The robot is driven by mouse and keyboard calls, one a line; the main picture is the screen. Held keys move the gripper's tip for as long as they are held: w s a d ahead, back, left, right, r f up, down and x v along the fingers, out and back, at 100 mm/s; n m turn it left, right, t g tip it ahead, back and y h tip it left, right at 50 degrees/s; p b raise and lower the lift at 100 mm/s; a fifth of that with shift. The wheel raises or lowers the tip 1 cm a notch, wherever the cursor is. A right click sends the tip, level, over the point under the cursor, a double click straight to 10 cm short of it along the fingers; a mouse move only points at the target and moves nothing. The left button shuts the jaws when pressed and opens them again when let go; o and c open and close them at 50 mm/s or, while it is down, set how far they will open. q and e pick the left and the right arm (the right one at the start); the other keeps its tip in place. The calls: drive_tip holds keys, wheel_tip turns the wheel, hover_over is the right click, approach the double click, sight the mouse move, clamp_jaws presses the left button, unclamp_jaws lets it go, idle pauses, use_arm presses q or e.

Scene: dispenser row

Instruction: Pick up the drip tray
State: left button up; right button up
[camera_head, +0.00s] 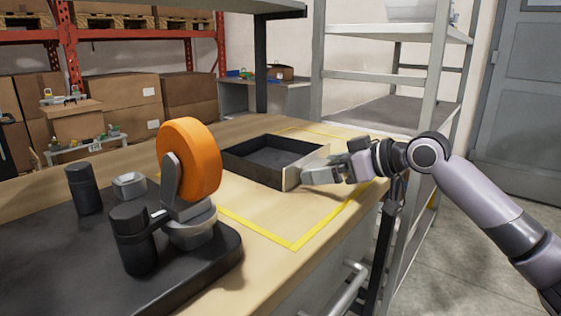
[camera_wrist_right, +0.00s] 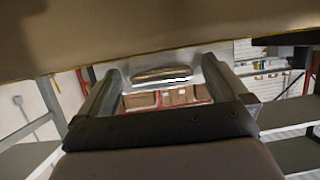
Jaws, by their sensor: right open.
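The drip tray (camera_head: 240,167) is a shallow black open box with a light front plate on its right side. It sits on the wooden worktop, within yellow marking lines. My right gripper (camera_head: 312,176) comes in from the right and is beside the tray's light plate. Its two fingers also show apart in the right wrist view (camera_wrist_right: 165,92). A pale grey piece with a shiny rounded bar (camera_wrist_right: 163,75) shows between or just beyond them. I cannot tell whether the fingers touch the tray. My left gripper is not in view.
An orange disc (camera_head: 190,160) on a grey stand rises from a black base (camera_head: 60,250) at front left, with dark cylinders (camera_head: 83,188) near it. The wooden worktop (camera_head: 270,215) is clear in front of the tray. A metal shelf unit (camera_head: 395,112) stands behind my right arm.

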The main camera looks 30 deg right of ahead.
drive_tip(key=shift+w, duration=0.1)
drive_tip(key=c, duration=1.8)
drive_tip(key=shift+r, duration=0.15)
drive_tip(key=shift+c, duration=0.3)
